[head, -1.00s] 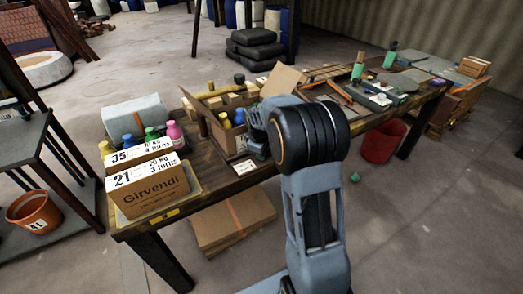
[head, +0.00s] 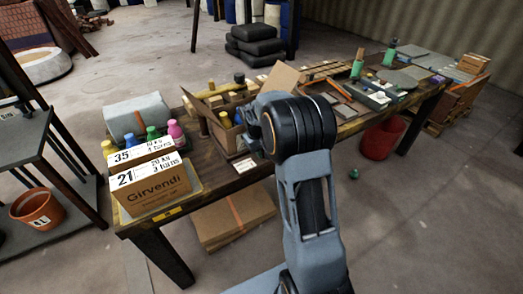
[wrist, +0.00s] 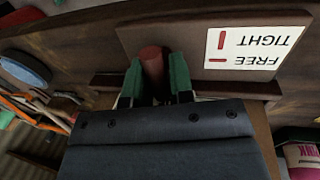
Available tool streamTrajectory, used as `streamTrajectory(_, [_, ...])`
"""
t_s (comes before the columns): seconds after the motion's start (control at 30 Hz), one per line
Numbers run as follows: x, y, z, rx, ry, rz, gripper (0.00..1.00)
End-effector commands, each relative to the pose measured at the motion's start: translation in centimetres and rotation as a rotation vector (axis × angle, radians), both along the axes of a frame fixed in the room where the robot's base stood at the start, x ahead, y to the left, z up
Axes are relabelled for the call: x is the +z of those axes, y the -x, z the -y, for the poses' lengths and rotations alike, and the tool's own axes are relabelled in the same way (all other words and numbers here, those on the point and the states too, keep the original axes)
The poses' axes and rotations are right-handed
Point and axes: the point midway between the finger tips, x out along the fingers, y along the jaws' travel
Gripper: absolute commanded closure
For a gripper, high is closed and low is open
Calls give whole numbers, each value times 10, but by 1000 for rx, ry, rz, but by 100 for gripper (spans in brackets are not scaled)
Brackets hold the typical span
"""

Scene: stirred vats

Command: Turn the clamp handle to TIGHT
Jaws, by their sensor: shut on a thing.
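The clamp handle is a dull red, round bar (wrist: 153,64) in the wrist view. It stands between the two green fingers of my gripper (wrist: 155,76), which are shut on it. A brown panel (wrist: 180,30) lies behind the handle. On it a white label (wrist: 258,46) reads FREE and TIGHT, upside down in this view. A red upright mark sits by TIGHT and a red level mark by FREE. The handle's lower part is hidden by my gripper. In the head view my arm hides the gripper and the handle.
A red bucket (head: 382,139) stands beneath. Open floor lies at front right.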

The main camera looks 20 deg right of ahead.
Motion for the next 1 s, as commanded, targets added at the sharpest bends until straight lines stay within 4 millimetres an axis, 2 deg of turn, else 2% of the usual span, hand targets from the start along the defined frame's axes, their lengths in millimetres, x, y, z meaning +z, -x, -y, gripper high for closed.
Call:
streamTrajectory(0.47, [0, 0, 1, -14, 1, -1, 100])
streamTrajectory(0.5, [0, 0, 1, -14, 1, -1, 77])
streamTrajectory(0.73, [0, 0, 0, -11, 1, -1, 55])
streamTrajectory(1.0, [2, 0, -1, -10, 0, 0, 55])
